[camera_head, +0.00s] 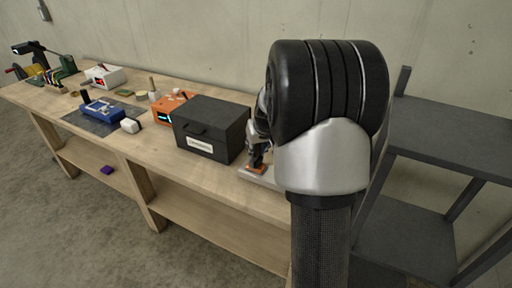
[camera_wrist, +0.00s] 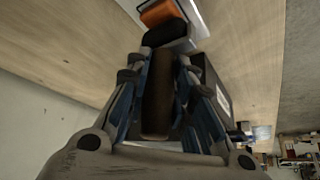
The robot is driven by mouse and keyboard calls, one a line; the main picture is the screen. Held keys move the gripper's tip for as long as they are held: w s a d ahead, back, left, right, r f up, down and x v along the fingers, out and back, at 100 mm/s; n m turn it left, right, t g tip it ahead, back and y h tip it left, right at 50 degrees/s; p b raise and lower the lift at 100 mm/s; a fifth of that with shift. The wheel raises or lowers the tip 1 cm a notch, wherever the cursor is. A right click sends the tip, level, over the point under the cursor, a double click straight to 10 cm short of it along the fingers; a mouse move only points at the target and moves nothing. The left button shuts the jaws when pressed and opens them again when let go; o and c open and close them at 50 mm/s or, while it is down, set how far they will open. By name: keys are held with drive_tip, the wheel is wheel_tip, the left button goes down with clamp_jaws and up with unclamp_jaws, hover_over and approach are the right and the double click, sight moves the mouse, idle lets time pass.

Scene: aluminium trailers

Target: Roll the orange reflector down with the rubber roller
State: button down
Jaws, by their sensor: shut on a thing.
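My gripper (camera_head: 257,147) is low over the workbench, just right of the black box, partly hidden behind my arm. In the wrist view my gripper (camera_wrist: 160,58) is shut on the dark handle (camera_wrist: 157,95) of the rubber roller, which lies between the fingers. The roller's black end (camera_wrist: 165,38) shows past the fingertips. An orange piece (camera_wrist: 158,13), seemingly the reflector, is right beyond it at a pale plate (camera_wrist: 192,12). Orange also shows under the gripper (camera_head: 257,170) in the head view. I cannot tell whether the roller touches it.
The black lidded box (camera_head: 210,128) with a white label stands close left of my gripper. A dark grey shelf (camera_head: 450,135) stands at the right.

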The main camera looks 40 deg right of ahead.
drive_tip(key=shift+s+d, duration=0.15)
drive_tip(key=shift+s, duration=0.15)
drive_tip(key=shift+w, duration=0.2)
drive_tip(key=shift+w+a, duration=0.25)
drive_tip(key=shift+w, duration=0.05)
drive_tip(key=shift+s+d, duration=0.15)
drive_tip(key=shift+s, duration=0.1)
drive_tip(key=shift+r, duration=0.1)
drive_tip(key=shift+r+p, duration=2.35)
drive_tip(key=shift+r, duration=1.1)
